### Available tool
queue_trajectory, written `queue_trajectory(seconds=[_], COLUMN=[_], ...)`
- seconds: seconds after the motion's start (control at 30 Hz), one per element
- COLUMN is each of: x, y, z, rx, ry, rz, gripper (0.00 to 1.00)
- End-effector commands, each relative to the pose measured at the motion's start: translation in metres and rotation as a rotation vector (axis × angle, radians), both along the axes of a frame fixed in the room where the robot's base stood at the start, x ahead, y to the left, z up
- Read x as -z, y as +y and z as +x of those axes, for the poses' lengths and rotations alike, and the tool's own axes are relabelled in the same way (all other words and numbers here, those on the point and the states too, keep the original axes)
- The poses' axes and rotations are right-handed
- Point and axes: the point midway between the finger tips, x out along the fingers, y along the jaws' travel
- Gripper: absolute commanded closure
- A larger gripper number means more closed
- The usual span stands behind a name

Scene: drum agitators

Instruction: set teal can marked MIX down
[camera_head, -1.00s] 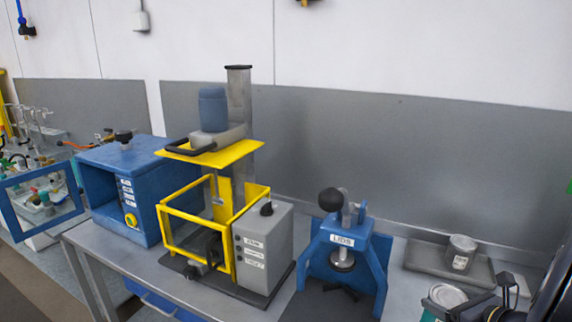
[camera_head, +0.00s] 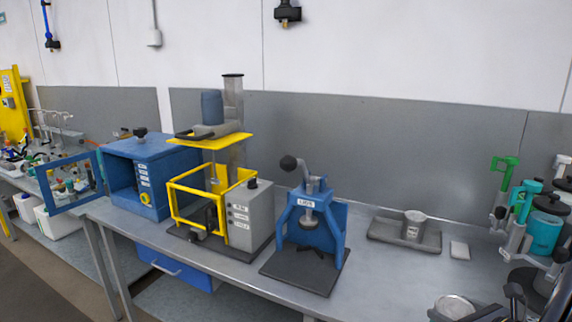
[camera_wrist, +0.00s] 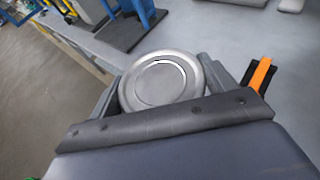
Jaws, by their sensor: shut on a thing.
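My gripper (camera_wrist: 164,88) is shut on a round can (camera_wrist: 160,76), with one jaw on each side of it. The can's grey metal lid faces the wrist camera; its side colour and any MIX mark are hidden. In the head view the lid of the held can (camera_head: 454,306) shows at the bottom right, beside my dark gripper (camera_head: 490,313). The can appears over or in front of the bench's front edge; I cannot tell its height above the bench.
The grey bench (camera_head: 375,275) has bare room right of the blue LIDS press (camera_head: 333,232). A grey tray (camera_head: 378,232) holds a small metal cup (camera_head: 414,222); a pale block (camera_head: 460,250) lies beside it. A yellow-framed agitator (camera_head: 213,205) and blue cabinet (camera_head: 185,160) stand left. Teal vessels (camera_head: 545,232) crowd the right.

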Motion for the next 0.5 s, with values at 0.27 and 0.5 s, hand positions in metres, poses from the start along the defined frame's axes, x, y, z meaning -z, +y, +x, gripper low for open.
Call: queue_trajectory(seconds=[0.27,0.5], x=[-0.001,0.01], y=[0.0,0.018], z=[0.001,0.007], rx=[-0.001,-0.022], ry=[-0.002,0.0], rz=[0.0,0.006], gripper=[0.74,0.74])
